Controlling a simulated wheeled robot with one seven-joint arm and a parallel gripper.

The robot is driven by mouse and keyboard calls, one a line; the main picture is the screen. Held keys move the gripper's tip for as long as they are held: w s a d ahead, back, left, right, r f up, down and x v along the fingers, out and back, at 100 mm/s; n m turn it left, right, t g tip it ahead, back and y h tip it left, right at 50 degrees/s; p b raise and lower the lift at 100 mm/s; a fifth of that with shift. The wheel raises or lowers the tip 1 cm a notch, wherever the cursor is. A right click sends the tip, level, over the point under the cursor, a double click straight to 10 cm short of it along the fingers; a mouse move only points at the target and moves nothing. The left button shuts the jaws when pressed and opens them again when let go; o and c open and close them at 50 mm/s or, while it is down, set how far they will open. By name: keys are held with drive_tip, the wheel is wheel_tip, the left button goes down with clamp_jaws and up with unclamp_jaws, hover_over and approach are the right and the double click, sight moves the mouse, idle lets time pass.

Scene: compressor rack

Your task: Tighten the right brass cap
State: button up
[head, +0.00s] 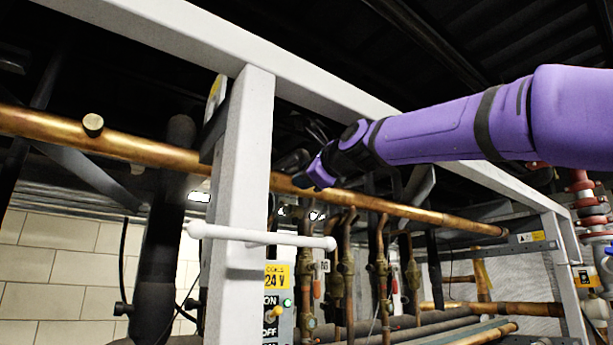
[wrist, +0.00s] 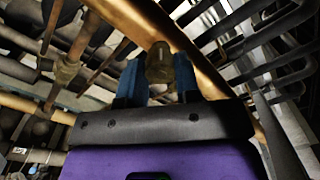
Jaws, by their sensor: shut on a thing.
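The right brass cap (wrist: 160,62) sits on the copper pipe (wrist: 205,62) in the wrist view. My gripper (wrist: 158,82) has its two blue fingers on either side of the cap and is shut on it. In the head view my gripper (head: 306,178) is at the pipe, right of the white post, and hides the cap there. The other brass cap (head: 93,125) stands on the same pipe, left of the post. How far the held cap is screwed in cannot be told.
A white upright post (head: 243,170) and a slanting white beam (head: 190,30) frame the rack. A white rail (head: 265,238) crosses below my gripper. A switch box (head: 278,305) with a yellow 24 V label and several vertical pipes (head: 348,270) stand below.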

drive_tip(key=shift+f+m, duration=0.1)
drive_tip(key=shift+m, duration=4.1)
drive_tip(key=o, duration=0.9)
